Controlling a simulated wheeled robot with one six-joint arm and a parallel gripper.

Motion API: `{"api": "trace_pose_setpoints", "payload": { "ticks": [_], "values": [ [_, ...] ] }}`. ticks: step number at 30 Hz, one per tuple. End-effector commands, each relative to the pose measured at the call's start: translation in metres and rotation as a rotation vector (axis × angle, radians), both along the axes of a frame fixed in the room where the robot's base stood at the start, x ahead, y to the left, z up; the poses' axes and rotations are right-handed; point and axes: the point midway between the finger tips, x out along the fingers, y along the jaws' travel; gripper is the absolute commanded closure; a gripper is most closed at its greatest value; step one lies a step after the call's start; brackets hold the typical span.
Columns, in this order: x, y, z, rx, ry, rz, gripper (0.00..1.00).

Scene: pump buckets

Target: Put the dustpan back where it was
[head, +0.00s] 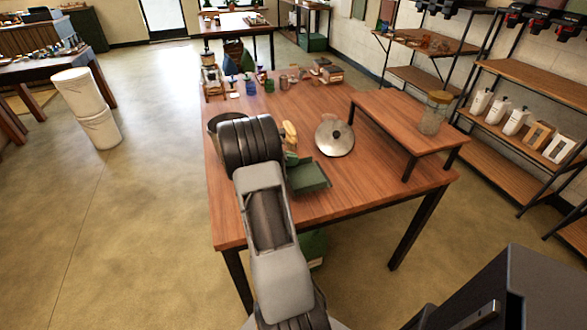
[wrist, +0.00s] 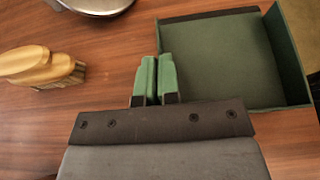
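The dustpan (head: 309,177) is a square green tray with raised walls and a dark lip. It is by the worktable's near part, just right of my gripper (head: 291,158). In the wrist view the dustpan (wrist: 222,62) fills the upper right, open side up and roughly level. My gripper (wrist: 156,80) has its two green-faced fingers close together at the dustpan's left wall, with a thin strip between them. They look closed on that wall. Whether the dustpan touches the tabletop is unclear. My arm hides part of the table in the head view.
On the wooden table (head: 255,200) are a tan wooden object (wrist: 45,67), a round metal lid (head: 335,137) and a dark bucket (head: 216,124). A raised shelf (head: 400,118) with a glass jar (head: 435,113) stands at right. Small items crowd the far end. The near right tabletop is clear.

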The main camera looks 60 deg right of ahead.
Motion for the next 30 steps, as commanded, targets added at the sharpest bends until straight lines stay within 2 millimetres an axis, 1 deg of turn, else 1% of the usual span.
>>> {"api": "trace_pose_setpoints", "payload": {
  "ticks": [3, 9, 21, 22, 27, 30],
  "values": [
    [-0.005, -0.005, -0.009, 0.002, 0.001, -0.001, 1.0],
    [-0.005, -0.005, -0.036, 0.002, 0.003, 0.0, 1.0],
    [-0.004, -0.005, -0.041, 0.0, 0.0, 0.0, 1.0],
    [-0.004, -0.005, -0.041, 0.001, -0.001, 0.0, 0.95],
    [-0.004, -0.005, -0.041, 0.001, 0.0, 0.0, 0.79],
    [-0.004, -0.005, -0.041, 0.001, 0.0, 0.0, 0.72]
  ]
}}
